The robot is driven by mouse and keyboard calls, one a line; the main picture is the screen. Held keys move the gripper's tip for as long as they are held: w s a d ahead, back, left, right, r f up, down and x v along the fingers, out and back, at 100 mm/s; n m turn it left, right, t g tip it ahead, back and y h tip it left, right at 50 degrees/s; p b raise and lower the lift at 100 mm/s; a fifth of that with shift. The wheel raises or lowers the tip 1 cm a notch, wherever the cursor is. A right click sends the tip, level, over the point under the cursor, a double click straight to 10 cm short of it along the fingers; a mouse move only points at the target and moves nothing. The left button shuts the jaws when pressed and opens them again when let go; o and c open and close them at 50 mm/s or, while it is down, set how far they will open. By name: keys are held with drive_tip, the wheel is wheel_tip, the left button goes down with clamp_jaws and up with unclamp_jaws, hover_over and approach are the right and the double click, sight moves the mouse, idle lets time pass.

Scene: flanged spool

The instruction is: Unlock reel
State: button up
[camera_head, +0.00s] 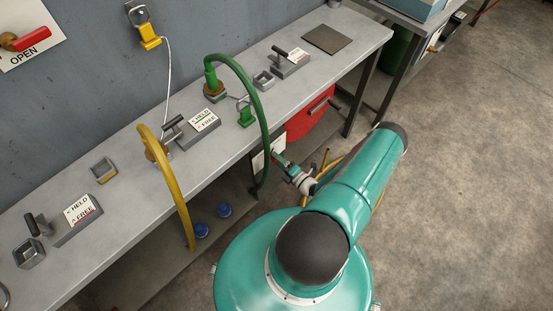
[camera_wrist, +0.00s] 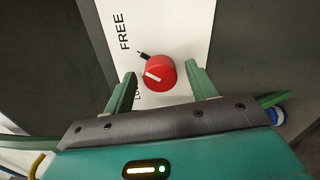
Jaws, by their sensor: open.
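A red round knob (camera_wrist: 158,76) with a white line on it sits on a white plate (camera_wrist: 178,25) in the wrist view. The plate reads FREE above the knob; other lettering beside the knob is mostly hidden by a finger. A short black pin or mark (camera_wrist: 143,55) shows at the knob's upper left edge. My gripper (camera_wrist: 162,80) is open, one finger on each side of the knob; I cannot tell whether either touches it. In the head view my gripper (camera_head: 279,160) is at the white plate (camera_head: 260,160) below the bench edge. A red drum (camera_head: 312,118) stands under the bench; it may be the reel.
The grey bench (camera_head: 235,130) carries several HELD/FREE blocks, such as one in the middle (camera_head: 198,127). A green hose (camera_head: 262,120) and a yellow hose (camera_head: 180,200) hang over its front edge near my arm. The floor (camera_head: 460,190) at right is clear.

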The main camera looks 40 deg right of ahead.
drive_tip(key=s, duration=1.2)
drive_tip(key=shift+s+d, duration=0.15)
drive_tip(key=shift+s, duration=0.05)
